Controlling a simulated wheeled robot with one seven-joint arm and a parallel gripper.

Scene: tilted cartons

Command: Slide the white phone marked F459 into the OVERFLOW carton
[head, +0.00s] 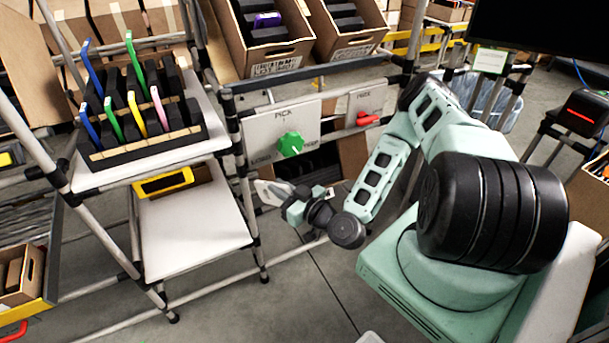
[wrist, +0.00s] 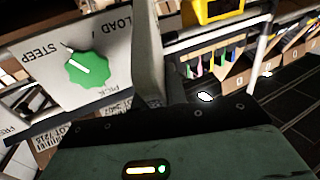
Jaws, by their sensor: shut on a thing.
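My gripper (head: 284,197) is shut on a pale flat slab, which looks like the white phone (head: 267,192). It is held in the air below the dial panel, right of the shelf. In the wrist view the phone (wrist: 150,55) shows nearly edge-on as a grey-white slab; its F459 mark cannot be read. Two tilted cartons stand at the top: the left carton (head: 272,62) holds dark slabs and a purple one, the right carton (head: 352,42) holds dark slabs. I cannot read OVERFLOW on either one.
A panel (head: 268,128) with a green dial (head: 291,143) sits below the left carton, and a red knob (head: 368,119) to its right. A black rack (head: 190,136) of colored and dark phones stands at left. Grey pipe posts frame the shelves. Open floor lies in front.

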